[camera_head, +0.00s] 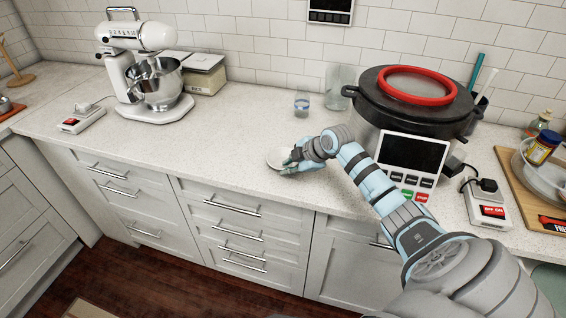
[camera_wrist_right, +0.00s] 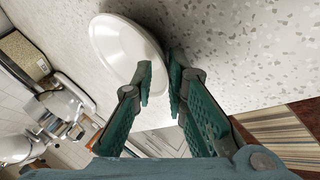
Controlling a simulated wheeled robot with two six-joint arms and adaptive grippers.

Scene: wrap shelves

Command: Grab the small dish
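The small white dish (camera_wrist_right: 122,45) is round and shallow and lies on the speckled counter in the right wrist view. It also shows in the head view (camera_head: 276,160), partly hidden by my right gripper (camera_head: 290,160). The right gripper's teal fingers (camera_wrist_right: 160,82) are at the dish's near edge, one over its inner side and one just outside the rim. A narrow gap shows between the fingertips; whether they touch the rim is unclear. My left gripper is not in view.
A stand mixer (camera_head: 148,75) stands at the left. A small glass (camera_head: 301,104) and a large pot with a red-rimmed lid (camera_head: 410,100) stand behind my right arm. The counter (camera_head: 215,140) left of the dish is clear.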

